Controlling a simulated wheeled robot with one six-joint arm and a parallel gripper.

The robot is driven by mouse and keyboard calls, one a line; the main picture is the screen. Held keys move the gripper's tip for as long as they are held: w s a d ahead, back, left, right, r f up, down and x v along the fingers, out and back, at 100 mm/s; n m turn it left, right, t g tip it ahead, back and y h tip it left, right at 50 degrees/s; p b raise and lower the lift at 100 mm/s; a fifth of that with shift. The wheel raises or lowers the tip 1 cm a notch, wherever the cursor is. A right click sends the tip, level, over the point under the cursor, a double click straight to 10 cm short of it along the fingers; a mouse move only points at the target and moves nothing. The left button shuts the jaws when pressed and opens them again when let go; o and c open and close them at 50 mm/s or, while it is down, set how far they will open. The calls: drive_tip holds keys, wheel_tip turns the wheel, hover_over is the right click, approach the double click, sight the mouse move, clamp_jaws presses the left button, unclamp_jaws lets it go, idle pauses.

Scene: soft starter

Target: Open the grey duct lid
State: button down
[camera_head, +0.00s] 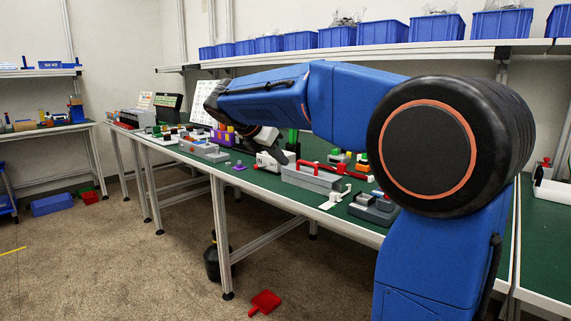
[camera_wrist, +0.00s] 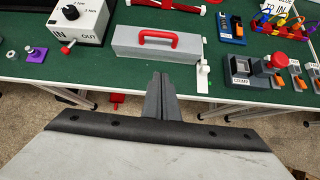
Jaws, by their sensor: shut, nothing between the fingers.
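The grey duct lid is the top of a long grey box (camera_wrist: 150,48) with a red handle (camera_wrist: 157,37), near the front edge of the green bench in the wrist view. The lid looks closed. In the head view the grey box (camera_head: 308,181) lies on the bench, right of a white IN/OUT box. My gripper (camera_wrist: 160,76) is shut and empty, its fingertips just in front of the box's near side in the wrist view, apart from the handle. In the head view my gripper (camera_head: 279,156) hangs above the bench, left of the handle.
A white IN/OUT box (camera_wrist: 78,18) with a black knob and red lever stands left of the duct. A white strip (camera_wrist: 203,75) lies at its right end. A clamp device with a red button (camera_wrist: 277,62) is further right. Blue bins (camera_head: 383,32) line the shelf above.

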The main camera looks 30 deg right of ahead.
sight(307, 173)
drive_tip(key=x, duration=1)
drive_tip(key=shift+w, duration=0.3)
drive_tip(key=shift+w+d+r, duration=0.2)
drive_tip(key=shift+d+r, duration=0.25)
drive_tip(key=shift+d, duration=0.1)
drive_tip(key=shift+w+d+r, duration=0.25)
drive_tip(key=shift+d+r, duration=0.25)
drive_tip(key=shift+d, duration=0.1)
drive_tip(key=shift+w+d+r, duration=0.1)
drive_tip(key=shift+d+r, duration=0.15)
drive_tip(key=shift+d, duration=0.1)
